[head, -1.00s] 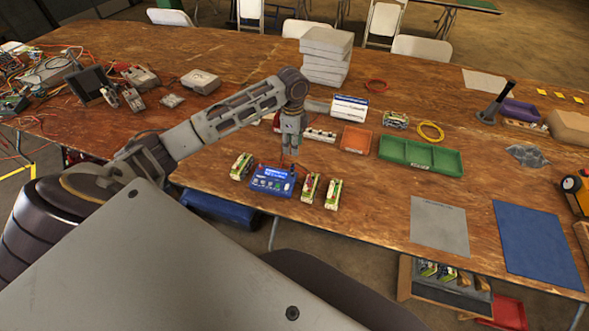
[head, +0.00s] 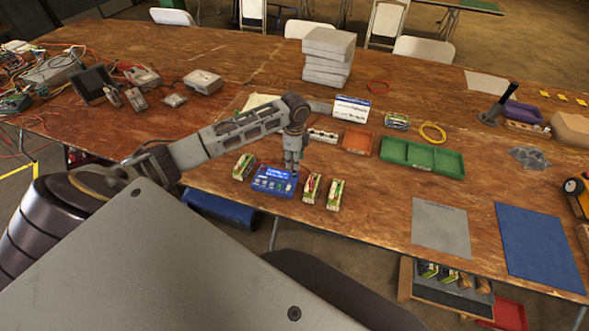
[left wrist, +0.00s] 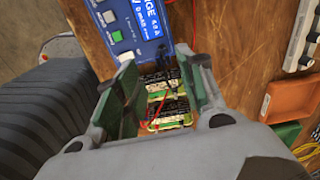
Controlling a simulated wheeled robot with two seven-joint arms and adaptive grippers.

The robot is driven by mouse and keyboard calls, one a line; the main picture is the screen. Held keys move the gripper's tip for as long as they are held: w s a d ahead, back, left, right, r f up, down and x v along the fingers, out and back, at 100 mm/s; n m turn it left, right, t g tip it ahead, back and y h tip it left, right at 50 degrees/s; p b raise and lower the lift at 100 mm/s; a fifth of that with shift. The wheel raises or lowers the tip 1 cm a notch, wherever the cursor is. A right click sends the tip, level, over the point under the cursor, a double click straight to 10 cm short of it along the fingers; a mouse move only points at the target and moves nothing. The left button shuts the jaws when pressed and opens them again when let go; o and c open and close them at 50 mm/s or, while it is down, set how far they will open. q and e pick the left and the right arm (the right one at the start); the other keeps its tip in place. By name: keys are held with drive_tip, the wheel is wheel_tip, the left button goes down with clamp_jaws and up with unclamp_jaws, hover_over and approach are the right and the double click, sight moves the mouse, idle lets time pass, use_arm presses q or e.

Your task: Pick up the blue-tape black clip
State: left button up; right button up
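My left gripper (head: 292,163) points down just behind and above the right side of the blue charger (head: 271,180). In the left wrist view its two fingers (left wrist: 163,88) are apart, with no object clearly held between them. Green-and-white battery packs (left wrist: 168,108) with red and black leads show in the gap below the fingers. The charger (left wrist: 140,28) with its lit screen is beyond the fingertips. I cannot make out a black clip with blue tape in either view; it may be small or hidden by the fingers. My right gripper is not in view.
Two battery packs (head: 323,190) stand right of the charger and another (head: 243,166) stands left of it. Behind are a white power strip (head: 322,136), an orange tray (head: 357,141) and a green tray (head: 423,156). Bare wood lies right of the batteries.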

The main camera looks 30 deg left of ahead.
use_arm(q)
drive_tip(key=shift+f, duration=0.6)
drive_tip(key=shift+f, duration=0.1)
drive_tip(key=shift+w+a+f+p, duration=0.1)
drive_tip(key=shift+f+p, duration=0.05)
drive_tip(key=shift+f, duration=1.1)
drive_tip(key=shift+w+a+f+p, duration=0.1)
drive_tip(key=shift+f+p, duration=0.05)
drive_tip(key=shift+f, duration=1.1)
clamp_jaws()
